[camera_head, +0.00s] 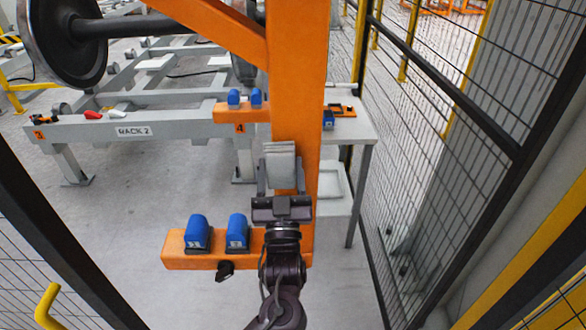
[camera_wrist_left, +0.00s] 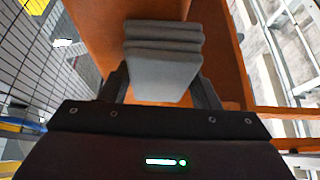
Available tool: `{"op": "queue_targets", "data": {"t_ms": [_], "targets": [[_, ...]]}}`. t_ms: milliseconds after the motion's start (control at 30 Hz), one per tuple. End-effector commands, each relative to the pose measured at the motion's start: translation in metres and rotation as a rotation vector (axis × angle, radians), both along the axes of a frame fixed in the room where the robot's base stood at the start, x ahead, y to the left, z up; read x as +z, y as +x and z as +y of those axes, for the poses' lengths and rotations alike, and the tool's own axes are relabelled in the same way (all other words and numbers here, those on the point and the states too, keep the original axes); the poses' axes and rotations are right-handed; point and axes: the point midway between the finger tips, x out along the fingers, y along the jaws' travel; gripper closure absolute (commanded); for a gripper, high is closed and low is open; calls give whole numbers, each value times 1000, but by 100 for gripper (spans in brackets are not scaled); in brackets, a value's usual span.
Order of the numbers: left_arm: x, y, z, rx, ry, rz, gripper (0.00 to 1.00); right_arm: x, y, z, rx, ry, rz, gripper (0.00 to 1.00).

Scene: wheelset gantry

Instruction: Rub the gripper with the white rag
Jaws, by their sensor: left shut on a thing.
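My left gripper (camera_head: 281,188) is shut on the folded rag (camera_head: 281,150), which looks light grey with several stacked layers. In the left wrist view the rag (camera_wrist_left: 163,62) stands out beyond my two dark fingers. The rag is in front of the orange gantry post (camera_head: 298,90); I cannot tell whether it touches it. The orange gantry gripper has a lower arm (camera_head: 180,264) with two blue pads (camera_head: 198,231) (camera_head: 237,231), left of and below the rag. Another orange arm (camera_head: 228,113) with two small blue pads is farther back. My right gripper is not in view.
A grey rack (camera_head: 90,134) labelled RACK 2 and a dark wheelset (camera_head: 65,40) stand behind on the left. A grey table (camera_head: 350,128) with small tools is behind the post. Mesh fencing (camera_head: 440,130) closes the right side. Bare floor lies left of the post.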

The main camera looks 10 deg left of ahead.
Motion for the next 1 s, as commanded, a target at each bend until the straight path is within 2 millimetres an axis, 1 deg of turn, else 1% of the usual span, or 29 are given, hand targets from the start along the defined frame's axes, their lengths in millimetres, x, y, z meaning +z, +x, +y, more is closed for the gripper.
{"op": "queue_targets", "data": {"t_ms": [33, 133, 367, 467, 1000], "targets": [[1, -1, 5, 4, 1, 0, 62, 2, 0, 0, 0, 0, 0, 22], [1, -2, 9, 2, 0, 0, 62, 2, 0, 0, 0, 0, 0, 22], [0, -2, 9, 3, -1, 0, 62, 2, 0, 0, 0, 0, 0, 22], [0, -5, 7, 2, 0, 1, 62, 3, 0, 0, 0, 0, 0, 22], [1, -55, -8, 0, 0, 0, 62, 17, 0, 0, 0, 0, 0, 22]]}}
